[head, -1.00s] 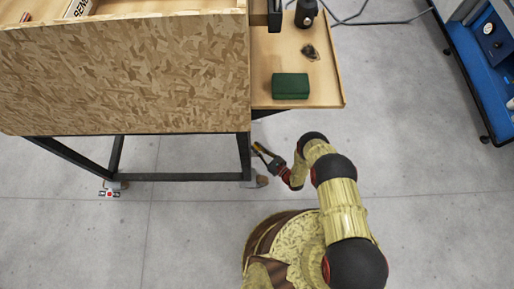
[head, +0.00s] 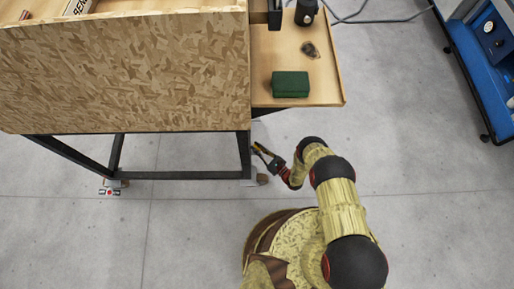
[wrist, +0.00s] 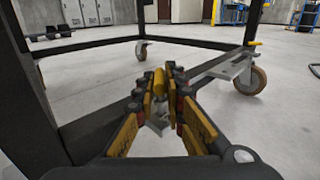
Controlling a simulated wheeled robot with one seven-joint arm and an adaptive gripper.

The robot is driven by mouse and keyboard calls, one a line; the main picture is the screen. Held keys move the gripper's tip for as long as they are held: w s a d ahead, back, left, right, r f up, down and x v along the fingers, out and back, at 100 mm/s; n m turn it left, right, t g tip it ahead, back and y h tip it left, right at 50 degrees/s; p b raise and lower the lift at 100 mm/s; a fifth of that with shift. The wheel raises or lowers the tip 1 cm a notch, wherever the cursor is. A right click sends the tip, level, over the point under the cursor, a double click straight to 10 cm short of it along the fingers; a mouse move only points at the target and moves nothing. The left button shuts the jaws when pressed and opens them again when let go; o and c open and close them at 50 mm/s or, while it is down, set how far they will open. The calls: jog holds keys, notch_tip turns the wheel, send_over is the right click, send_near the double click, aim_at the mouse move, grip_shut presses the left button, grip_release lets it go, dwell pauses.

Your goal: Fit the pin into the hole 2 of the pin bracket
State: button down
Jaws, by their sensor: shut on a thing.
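My gripper (head: 259,150) is low beside the workbench's front right leg, below the side shelf. In the wrist view its two fingers (wrist: 162,76) close around a slim yellow piece (wrist: 159,84), which looks like the pin. A small grey metal part (wrist: 157,122) shows lower between the fingers; I cannot tell whether it belongs to the same piece. The pin bracket and its hole 2 cannot be made out for certain in either view. In the head view the held piece is too small to tell from the fingers.
The workbench (head: 130,75) stands on a dark frame with caster wheels (wrist: 250,80). Its side shelf (head: 322,85) carries a green box (head: 290,84) and a dark small object (head: 310,49). A blue cart (head: 470,60) is at the far right. The floor around my base is clear.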

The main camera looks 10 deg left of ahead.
jog(key=shift+f, duration=0.7)
jog(key=c, duration=1.8)
grip_release()
jog(key=shift+o, duration=0.2)
jog(key=v, duration=1.2)
jog(key=shift+f, duration=0.1)
